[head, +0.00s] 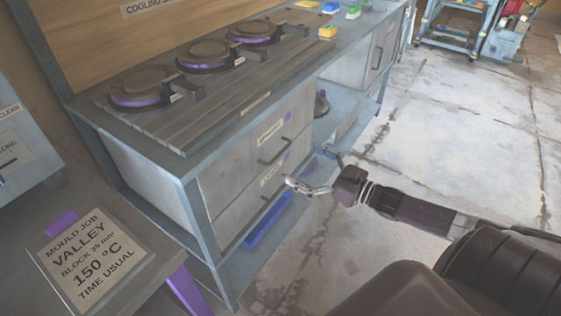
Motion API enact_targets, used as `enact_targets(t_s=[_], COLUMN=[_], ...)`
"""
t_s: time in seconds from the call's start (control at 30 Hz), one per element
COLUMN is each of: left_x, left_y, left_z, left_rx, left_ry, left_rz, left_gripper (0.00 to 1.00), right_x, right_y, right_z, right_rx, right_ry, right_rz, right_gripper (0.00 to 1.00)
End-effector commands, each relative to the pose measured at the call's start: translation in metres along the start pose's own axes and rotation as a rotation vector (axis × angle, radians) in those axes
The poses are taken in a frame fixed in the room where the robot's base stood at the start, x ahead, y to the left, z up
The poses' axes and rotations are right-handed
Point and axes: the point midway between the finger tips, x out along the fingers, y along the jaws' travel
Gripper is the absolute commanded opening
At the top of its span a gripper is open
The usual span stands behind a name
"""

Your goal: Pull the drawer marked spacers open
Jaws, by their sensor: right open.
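A bench cabinet has two grey drawers, one above the other. The upper drawer (241,150) has a white label (270,131), a small purple mark and a dark bar handle (275,151). The lower drawer (238,208) also has a label (271,174) and a purple mark. Both labels are too small to read surely. Both drawers look shut. My right gripper (311,172) is open and empty, in front of the lower drawer's right side. The lower handle is partly hidden near the gripper finger. Contact cannot be told. My left gripper is out of view.
A blue tray (268,222) lies under the lower drawer. Clamped round moulds (146,86) stand on the bench top. A mould job sign (95,256) is at lower left. Open concrete floor (450,140) lies to the right.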

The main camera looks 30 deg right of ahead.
Motion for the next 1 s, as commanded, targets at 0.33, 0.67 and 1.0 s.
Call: enact_targets(t_s=[0.33, 0.67, 1.0], left_x=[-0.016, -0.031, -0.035], left_y=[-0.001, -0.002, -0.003], left_z=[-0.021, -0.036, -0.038], left_rx=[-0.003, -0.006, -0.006], left_ry=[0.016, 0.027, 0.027], left_rz=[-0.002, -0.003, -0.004], left_gripper=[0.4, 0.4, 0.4], right_x=[0.039, 0.071, 0.077], right_y=[0.0, 0.0, 0.0], right_z=[-0.002, -0.002, -0.001], right_rx=[0.0, -0.001, 0.0], right_ry=[0.008, 0.004, 0.001], right_rz=[-0.003, -0.001, -0.001], right_gripper=[1.0, 1.0, 1.0])
